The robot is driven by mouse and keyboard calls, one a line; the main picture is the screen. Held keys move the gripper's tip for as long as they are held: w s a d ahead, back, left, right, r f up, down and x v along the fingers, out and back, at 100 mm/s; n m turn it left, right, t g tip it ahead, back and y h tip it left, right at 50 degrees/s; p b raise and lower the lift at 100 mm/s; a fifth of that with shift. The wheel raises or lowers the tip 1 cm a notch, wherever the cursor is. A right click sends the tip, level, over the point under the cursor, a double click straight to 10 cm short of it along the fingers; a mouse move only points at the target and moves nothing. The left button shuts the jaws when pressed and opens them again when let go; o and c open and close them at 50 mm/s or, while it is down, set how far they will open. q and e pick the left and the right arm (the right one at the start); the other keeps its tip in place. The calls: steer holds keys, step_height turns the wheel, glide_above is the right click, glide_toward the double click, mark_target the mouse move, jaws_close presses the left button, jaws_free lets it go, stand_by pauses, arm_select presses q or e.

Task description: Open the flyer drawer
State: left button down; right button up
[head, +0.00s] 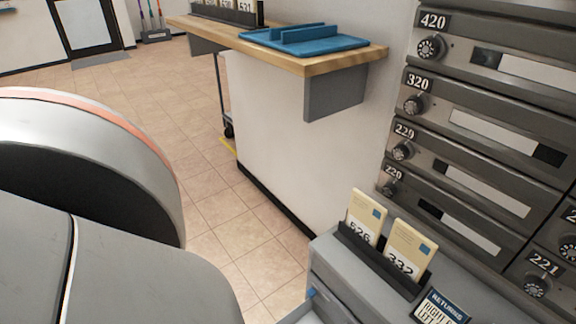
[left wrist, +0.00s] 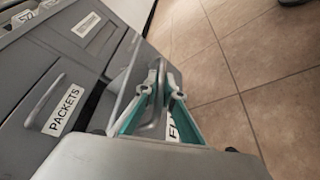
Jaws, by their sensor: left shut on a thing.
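The grey drawer cabinet (head: 330,275) stands at the bottom right in the head view. In the left wrist view, the flyer drawer (left wrist: 172,130) has a white label whose first letters show beside my fingers; the rest is hidden. My left gripper (left wrist: 163,85) is shut on this drawer's handle. The drawer front appears to stand out from the cabinet, with a gap behind it; how far is hard to tell. The packets drawer (left wrist: 50,105), labelled PACKETS, is beside it and looks closed. My right gripper is not in view.
Two numbered cards (head: 366,216) stand in a black holder on the cabinet, near a returns sign (head: 440,308). Grey mailboxes (head: 480,130) rise behind. A wooden counter (head: 290,58) carries a blue tray (head: 305,40). The tiled floor (head: 200,150) left of the cabinet is clear.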

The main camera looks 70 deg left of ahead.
arm_select(q)
steer(key=c, duration=2.4)
jaws_free()
steer(key=shift+c, duration=0.2)
steer(key=shift+a, duration=0.1)
steer(key=v, duration=1.2)
steer(key=shift+w+r, duration=0.1)
